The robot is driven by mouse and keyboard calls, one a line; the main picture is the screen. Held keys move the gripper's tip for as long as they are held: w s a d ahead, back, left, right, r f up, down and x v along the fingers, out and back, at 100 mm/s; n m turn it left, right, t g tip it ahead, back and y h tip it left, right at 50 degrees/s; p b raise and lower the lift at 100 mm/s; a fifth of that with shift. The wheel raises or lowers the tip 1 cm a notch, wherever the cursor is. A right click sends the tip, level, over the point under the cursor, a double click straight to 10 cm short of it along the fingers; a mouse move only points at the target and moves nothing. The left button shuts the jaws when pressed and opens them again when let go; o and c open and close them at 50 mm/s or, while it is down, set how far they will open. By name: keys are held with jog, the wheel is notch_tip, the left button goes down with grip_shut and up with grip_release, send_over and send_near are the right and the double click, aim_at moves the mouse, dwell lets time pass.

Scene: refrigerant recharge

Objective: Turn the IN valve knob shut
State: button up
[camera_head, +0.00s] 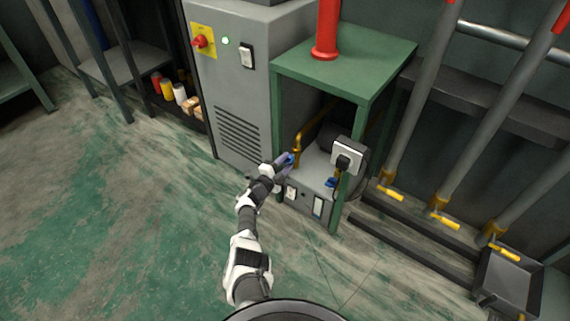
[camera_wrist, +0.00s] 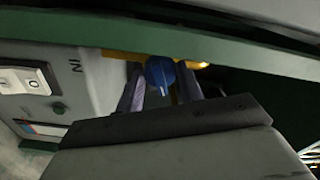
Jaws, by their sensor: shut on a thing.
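The blue IN valve knob (camera_wrist: 160,74) sits between the two fingers of my gripper (camera_wrist: 161,90) in the wrist view, with the "IN" label (camera_wrist: 76,66) on the grey panel to its left. My gripper is shut on this knob. In the head view my gripper (camera_head: 284,164) reaches the left side of the unit under the green table, and a bit of the blue knob (camera_head: 290,159) shows at its tip. A brass pipe (camera_head: 298,146) rises behind the knob. The fingertips' far ends are partly hidden by the knob.
A second blue knob (camera_head: 331,182) is to the right on the same unit, below a square gauge (camera_head: 347,154). The green table (camera_head: 345,62) stands over it, its top rail close to my gripper. A grey cabinet (camera_head: 232,95) is to the left. The floor in front is clear.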

dwell(0.3)
jog(key=o, duration=1)
jog(key=shift+s+a, duration=0.1)
jog(key=shift+s+a+r+p, duration=0.1)
jog(key=shift+s+a+p, duration=0.15)
jog(key=shift+p, duration=0.1)
jog(key=p+v, duration=0.5)
jog(key=v, duration=0.8)
jog(key=shift+d, duration=0.1)
